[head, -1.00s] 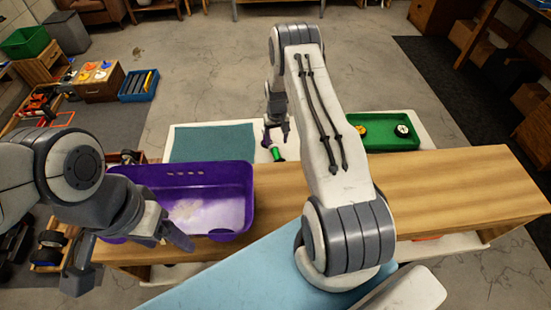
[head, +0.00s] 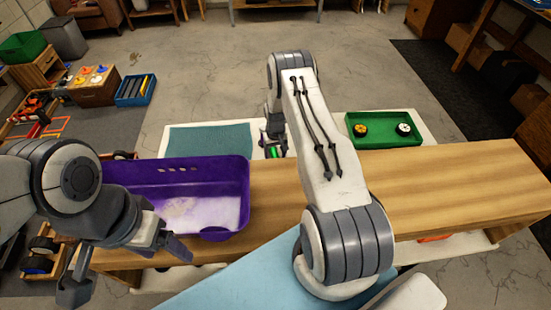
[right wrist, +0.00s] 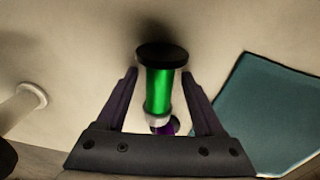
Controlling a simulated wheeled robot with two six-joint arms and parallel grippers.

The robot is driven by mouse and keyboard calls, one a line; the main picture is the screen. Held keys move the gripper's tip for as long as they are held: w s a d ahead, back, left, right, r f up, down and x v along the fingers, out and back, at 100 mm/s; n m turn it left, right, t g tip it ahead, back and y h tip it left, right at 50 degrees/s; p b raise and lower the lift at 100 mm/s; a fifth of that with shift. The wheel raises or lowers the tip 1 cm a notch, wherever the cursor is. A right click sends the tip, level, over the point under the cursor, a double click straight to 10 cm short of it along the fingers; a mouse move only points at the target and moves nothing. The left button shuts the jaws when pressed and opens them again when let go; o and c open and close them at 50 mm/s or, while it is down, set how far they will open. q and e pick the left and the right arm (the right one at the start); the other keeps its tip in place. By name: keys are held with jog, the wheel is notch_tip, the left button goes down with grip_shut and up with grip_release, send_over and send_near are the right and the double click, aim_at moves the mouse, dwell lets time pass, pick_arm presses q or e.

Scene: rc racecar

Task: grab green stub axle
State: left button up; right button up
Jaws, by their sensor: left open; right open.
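The green stub axle (right wrist: 158,88) stands out in the right wrist view, a green cylinder with a black disc at its far end and a pale collar near the gripper. My right gripper (right wrist: 160,82) is open, with one finger on each side of the axle and gaps between. In the head view the right gripper (head: 275,147) is small and partly hidden by its own arm, with a bit of green axle (head: 274,152) showing at it. My left gripper (head: 125,272) is open and empty at the lower left, in front of the purple bin.
A purple bin (head: 222,171) sits on the wooden table (head: 450,188) at left. A teal mat (head: 210,140) lies on the white surface beyond. A green tray (head: 383,140) there holds a yellow and a white wheel-like part. The table's right part is clear.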

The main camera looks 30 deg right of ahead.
grip_shut()
jog(key=shift+r, duration=0.1)
